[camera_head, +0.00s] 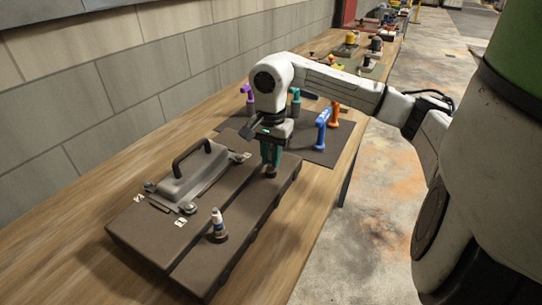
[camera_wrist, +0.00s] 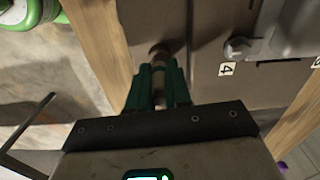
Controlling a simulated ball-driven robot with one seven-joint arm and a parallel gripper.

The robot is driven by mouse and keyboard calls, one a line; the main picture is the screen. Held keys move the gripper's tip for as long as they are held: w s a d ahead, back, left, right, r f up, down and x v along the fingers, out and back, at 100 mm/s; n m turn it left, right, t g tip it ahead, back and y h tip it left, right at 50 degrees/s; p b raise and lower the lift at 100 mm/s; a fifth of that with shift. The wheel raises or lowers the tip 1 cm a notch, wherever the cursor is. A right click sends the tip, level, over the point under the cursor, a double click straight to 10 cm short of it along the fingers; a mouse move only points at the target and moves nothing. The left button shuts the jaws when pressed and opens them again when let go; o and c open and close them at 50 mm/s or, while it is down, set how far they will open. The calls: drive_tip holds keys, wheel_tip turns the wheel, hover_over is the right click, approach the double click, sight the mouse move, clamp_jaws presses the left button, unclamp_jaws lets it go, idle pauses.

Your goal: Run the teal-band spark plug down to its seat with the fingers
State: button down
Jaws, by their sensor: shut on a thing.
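My gripper (camera_head: 270,158) is over the right-hand row of the brown engine block (camera_head: 258,215), near its far end. Its green fingers point down and are shut on a spark plug, mostly hidden between them. In the wrist view my gripper (camera_wrist: 159,76) closes around the plug just above a round dark well (camera_wrist: 160,50) beside the label 4 (camera_wrist: 227,69). The plug's band colour and its depth in the well cannot be made out. Another spark plug (camera_head: 216,222), white with a dark blue part, stands upright at the block's near end.
A grey cover (camera_head: 188,178) with a black handle sits on the block, left of my gripper. Behind, a dark mat (camera_head: 318,155) holds a blue tool (camera_head: 322,128), an orange tool (camera_head: 335,113) and other upright tools. More items stand farther along the bench.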

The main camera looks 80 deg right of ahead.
drive_tip(key=shift+m, duration=0.5)
drive_tip(key=c, duration=1)
unclamp_jaws()
drive_tip(key=shift+r, duration=0.1)
wheel_tip(320, 180, up, 11)
drive_tip(key=shift+f+b, duration=0.2)
drive_tip(key=shift+b, duration=0.7)
